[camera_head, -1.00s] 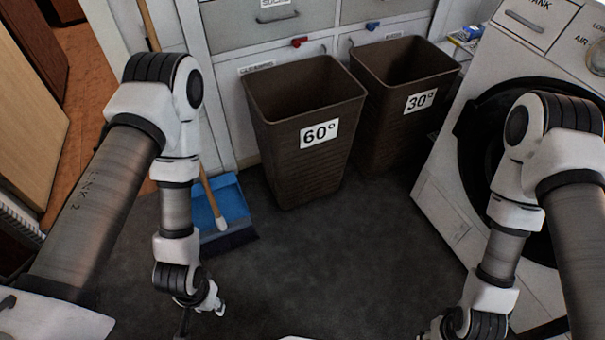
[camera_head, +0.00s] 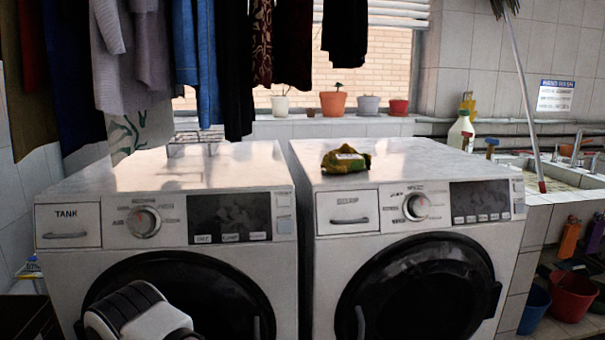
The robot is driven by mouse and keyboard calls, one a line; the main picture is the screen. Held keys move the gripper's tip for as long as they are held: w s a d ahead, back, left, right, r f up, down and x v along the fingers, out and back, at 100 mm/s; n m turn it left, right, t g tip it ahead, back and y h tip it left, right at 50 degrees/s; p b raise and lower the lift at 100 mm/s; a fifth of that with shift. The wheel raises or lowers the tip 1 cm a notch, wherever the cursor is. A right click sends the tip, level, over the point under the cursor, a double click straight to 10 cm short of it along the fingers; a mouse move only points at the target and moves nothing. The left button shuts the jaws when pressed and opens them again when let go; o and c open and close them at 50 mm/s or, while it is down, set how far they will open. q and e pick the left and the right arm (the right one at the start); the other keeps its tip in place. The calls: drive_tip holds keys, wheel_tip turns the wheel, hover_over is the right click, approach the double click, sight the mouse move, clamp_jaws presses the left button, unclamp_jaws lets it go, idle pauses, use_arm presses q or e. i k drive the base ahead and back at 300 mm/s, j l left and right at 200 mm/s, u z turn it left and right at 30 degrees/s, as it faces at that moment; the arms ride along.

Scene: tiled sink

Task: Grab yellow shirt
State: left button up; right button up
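I cannot make out a shirt that is clearly yellow. Clothes hang in a row across the top: a brown-olive garment (camera_head: 25,75) at the far left, a grey-mauve top (camera_head: 125,50), blue jeans (camera_head: 195,50) and several dark pieces (camera_head: 290,45). A small crumpled yellow-green item (camera_head: 346,159) lies on top of the right washing machine; I cannot tell whether it is cloth or a packet. Part of one of my arms shows at the bottom left, in front of the left machine. Neither gripper is in view.
Two white washing machines stand side by side, the left one (camera_head: 170,215) and the right one (camera_head: 415,190), doors shut. Potted plants (camera_head: 333,103) line the sill. A white bottle (camera_head: 461,132) stands near the sink at right. A red bucket (camera_head: 572,297) is below.

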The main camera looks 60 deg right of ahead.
sight(345, 160)
drive_tip(key=z, duration=2.25)
